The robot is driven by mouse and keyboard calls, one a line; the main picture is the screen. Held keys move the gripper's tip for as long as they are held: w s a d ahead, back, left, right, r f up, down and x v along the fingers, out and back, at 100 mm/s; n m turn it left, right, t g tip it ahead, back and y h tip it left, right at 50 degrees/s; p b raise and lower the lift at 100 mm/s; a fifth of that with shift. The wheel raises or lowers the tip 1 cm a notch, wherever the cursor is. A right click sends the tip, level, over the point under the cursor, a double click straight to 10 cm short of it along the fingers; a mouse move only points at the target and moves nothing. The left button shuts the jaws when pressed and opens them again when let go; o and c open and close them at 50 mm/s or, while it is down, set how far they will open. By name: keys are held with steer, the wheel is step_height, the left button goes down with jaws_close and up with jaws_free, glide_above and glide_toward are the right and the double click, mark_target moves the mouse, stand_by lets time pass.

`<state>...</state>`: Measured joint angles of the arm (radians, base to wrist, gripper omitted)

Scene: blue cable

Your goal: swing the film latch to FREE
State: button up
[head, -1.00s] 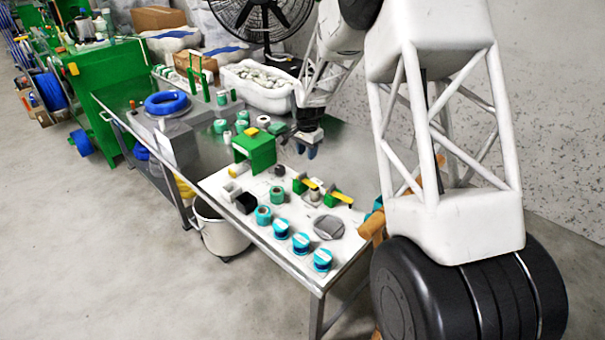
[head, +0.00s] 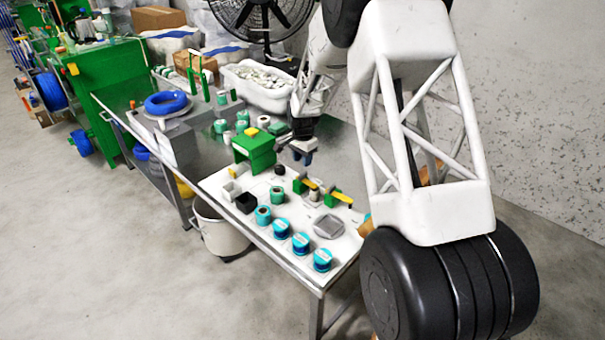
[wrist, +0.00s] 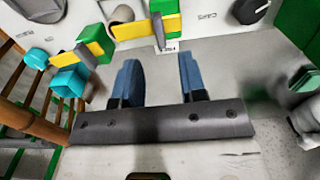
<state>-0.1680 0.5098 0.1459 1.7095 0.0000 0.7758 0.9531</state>
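Two latch-like fittings, each a green block with a yellow bar, sit on the white panel: one (head: 308,184) nearer my gripper, the other (head: 340,198) to its right. In the wrist view, one yellow bar (wrist: 147,27) lies just beyond my fingertips with a grey upright pin at its end; the other (wrist: 92,46) is to the left. A small label by the pin is too blurred to read, so I cannot tell which one is the film latch. My gripper (head: 303,155) (wrist: 160,68) is open and empty, its blue fingers apart from both bars.
A green block stand (head: 254,150) is left of my gripper. Several teal-and-white rolls (head: 301,243) line the panel's front edge beside a grey round plate (head: 328,227). A black knob (wrist: 250,10) and a teal square tube (wrist: 69,80) flank the wrist view.

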mark_target(303, 174)
steer(key=shift+f, duration=3.35)
jaws_close()
